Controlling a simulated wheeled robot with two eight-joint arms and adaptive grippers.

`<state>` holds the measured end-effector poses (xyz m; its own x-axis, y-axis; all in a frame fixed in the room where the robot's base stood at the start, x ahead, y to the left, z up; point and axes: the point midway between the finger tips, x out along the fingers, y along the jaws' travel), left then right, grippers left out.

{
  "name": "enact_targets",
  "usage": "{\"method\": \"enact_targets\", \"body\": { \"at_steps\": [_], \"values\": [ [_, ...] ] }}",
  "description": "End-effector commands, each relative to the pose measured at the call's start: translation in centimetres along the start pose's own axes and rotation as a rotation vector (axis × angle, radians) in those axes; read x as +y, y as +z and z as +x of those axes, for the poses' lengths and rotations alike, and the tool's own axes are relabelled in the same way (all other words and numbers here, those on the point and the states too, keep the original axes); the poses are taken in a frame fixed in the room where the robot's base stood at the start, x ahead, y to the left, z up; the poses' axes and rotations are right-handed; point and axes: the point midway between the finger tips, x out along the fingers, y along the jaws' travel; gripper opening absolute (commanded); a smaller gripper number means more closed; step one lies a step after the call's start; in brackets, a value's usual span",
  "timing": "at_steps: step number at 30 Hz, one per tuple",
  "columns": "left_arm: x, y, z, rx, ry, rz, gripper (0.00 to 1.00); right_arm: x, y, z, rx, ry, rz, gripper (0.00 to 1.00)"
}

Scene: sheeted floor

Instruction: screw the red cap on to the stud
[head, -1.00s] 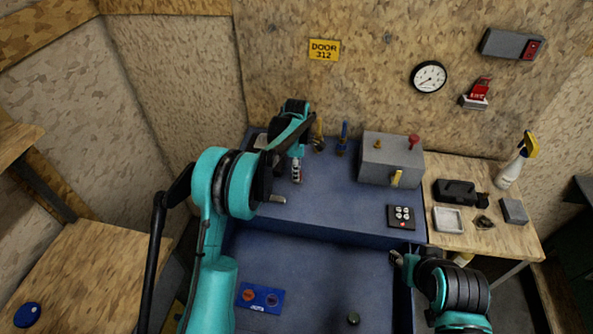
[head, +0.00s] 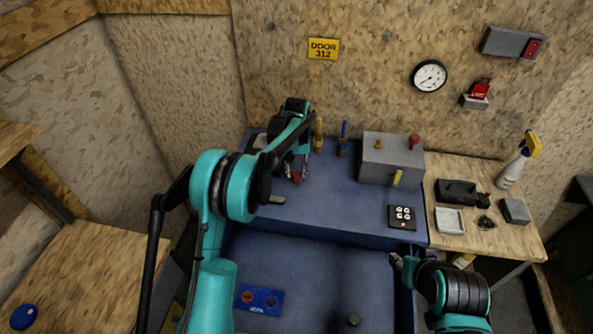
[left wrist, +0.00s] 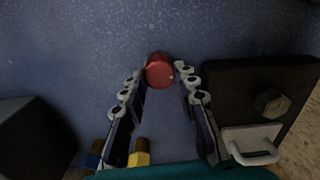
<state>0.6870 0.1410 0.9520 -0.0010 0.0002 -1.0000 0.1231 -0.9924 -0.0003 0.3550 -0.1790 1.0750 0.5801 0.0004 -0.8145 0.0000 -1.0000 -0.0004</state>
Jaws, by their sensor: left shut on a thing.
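The red cap (head: 297,178) is at the fingertips of my left gripper (head: 298,174), low over the blue bench top on its left part. In the left wrist view the red cap (left wrist: 160,71) sits between the two pale-padded fingers of my left gripper (left wrist: 159,79), which is shut on it. I cannot make out the stud; whatever is beneath the cap is hidden. My right gripper (head: 397,259) is at the bench's right front side, apart from the cap, and its jaws are too small to read.
Yellow (head: 319,135) and blue (head: 342,138) upright posts stand behind the left gripper. A grey box (head: 391,159) stands to the right, with a black button pad (head: 402,217) in front. A blue plate (head: 260,299) lies nearer. The bench's front middle is mostly clear.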

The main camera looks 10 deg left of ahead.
Motion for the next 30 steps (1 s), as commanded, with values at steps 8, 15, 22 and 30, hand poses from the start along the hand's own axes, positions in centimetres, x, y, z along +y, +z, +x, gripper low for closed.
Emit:
{"method": "enact_targets", "body": {
  "at_steps": [8,15,22,30],
  "values": [
    [-0.17,0.17,-0.06,-0.006,-0.003,0.002,0.45,0.00,-0.01,-0.02,0.000,0.000,0.000,0.40],
    [-0.11,0.09,-0.03,-0.003,-0.002,0.002,0.53,0.00,-0.01,-0.01,0.000,0.000,0.000,0.40],
    [-0.08,0.06,-0.01,-0.002,-0.001,0.001,0.46,0.00,-0.01,-0.01,0.000,0.000,0.000,0.40],
    [-0.07,0.05,0.01,-0.002,-0.001,-0.121,0.46,0.00,0.04,0.06,0.000,0.000,0.000,0.40]
  ]
}}
